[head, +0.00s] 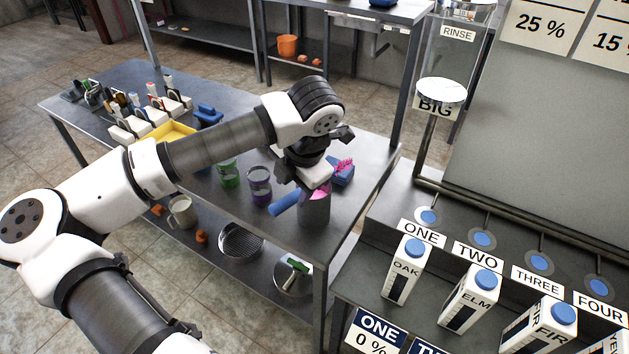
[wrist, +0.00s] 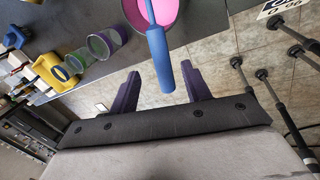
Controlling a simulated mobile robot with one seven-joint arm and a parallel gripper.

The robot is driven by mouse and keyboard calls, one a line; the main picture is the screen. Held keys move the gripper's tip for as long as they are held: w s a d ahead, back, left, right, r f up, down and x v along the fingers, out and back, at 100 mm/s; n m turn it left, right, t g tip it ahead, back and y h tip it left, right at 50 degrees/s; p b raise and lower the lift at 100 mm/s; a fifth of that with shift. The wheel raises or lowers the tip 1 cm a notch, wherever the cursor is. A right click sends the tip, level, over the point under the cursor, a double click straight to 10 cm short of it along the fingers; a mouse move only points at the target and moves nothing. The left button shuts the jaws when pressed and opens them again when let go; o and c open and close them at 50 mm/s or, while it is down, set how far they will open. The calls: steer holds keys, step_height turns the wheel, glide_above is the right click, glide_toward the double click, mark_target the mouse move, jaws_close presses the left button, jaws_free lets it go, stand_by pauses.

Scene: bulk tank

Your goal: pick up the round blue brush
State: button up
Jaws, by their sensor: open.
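A blue handle (head: 284,203) sticks out over the left rim of a grey metal pot (head: 315,211) near the table's front right corner. The handle also shows in the wrist view (wrist: 160,62), leaning out of the pot with pink inside; its brush head is hidden, so I cannot tell if it is round. A blue block-shaped brush with pink bristles (head: 342,172) lies behind the pot. My gripper (head: 318,186) is over the pot, partly hidden by its own hand. In the wrist view my gripper (wrist: 160,76) is open, with the handle's end showing between the fingers, not gripped.
A purple cup (head: 259,186) and a green cup (head: 228,174) stand left of the pot. A yellow tray (head: 170,136) and a rack of brushes (head: 130,130) are farther left. A rinse column (head: 440,95) and several labelled cartons (head: 407,270) are on the right.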

mark_target(291, 196)
steer(key=shift+p+x, duration=1.25)
steer(key=shift+x, duration=1.5)
steer(key=shift+d, duration=0.1)
steer(key=shift+c, duration=0.3)
jaws_close()
